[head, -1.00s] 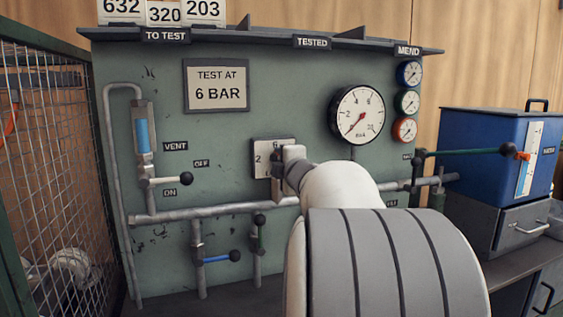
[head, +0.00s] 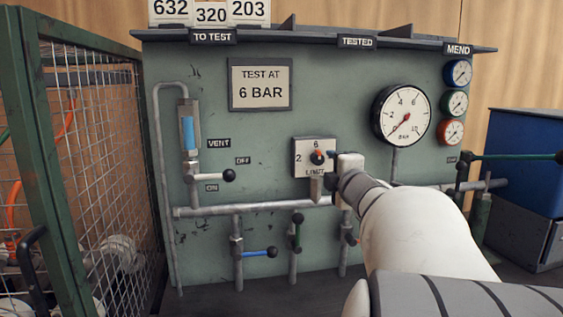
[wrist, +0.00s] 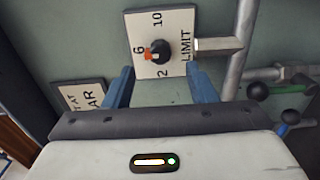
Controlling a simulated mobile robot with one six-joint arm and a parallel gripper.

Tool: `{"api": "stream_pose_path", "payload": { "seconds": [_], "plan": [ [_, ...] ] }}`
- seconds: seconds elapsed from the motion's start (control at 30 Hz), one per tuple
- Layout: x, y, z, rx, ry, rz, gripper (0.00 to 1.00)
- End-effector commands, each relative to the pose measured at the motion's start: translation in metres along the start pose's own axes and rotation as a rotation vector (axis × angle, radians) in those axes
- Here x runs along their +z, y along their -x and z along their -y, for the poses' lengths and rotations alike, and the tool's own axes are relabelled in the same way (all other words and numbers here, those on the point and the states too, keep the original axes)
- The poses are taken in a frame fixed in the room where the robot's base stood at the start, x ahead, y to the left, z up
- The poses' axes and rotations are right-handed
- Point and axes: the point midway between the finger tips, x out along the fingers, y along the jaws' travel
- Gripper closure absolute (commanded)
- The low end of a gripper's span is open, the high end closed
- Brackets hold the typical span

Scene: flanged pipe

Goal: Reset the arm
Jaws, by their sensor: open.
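My arm reaches in from the lower right of the head view, and my gripper (head: 338,172) is just right of and in front of the limit dial plate (head: 309,170). In the wrist view my gripper (wrist: 160,88) is open, its two blue fingers apart with nothing between them. The white limit plate (wrist: 162,45), marked 2, 6 and 10, lies just beyond the fingertips. Its black knob (wrist: 160,51) has an orange pointer turned toward the 6. The knob appears apart from the fingers.
A pipe (head: 260,206) with several lever valves runs below the dial. A large gauge (head: 401,115) is at upper right. A mesh cage (head: 100,180) stands left, and a blue box (head: 525,160) stands right. A "TEST AT 6 BAR" sign (head: 260,84) is on the panel.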

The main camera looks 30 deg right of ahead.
Motion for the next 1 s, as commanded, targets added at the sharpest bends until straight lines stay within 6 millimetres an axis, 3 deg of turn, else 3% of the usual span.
{"api": "stream_pose_path", "payload": {
  "seconds": [0.43, 0.57, 0.8, 1.0],
  "plan": [
    [0.0, 0.003, 0.0, 0.0, -0.001, 0.0, 0.49],
    [-0.004, 0.003, -0.007, -0.012, -0.033, 0.013, 0.49],
    [-0.031, 0.014, -0.033, -0.146, -0.325, 0.15, 0.49],
    [-0.069, 0.045, -0.03, -0.349, -0.625, 0.303, 0.49]
  ]
}}
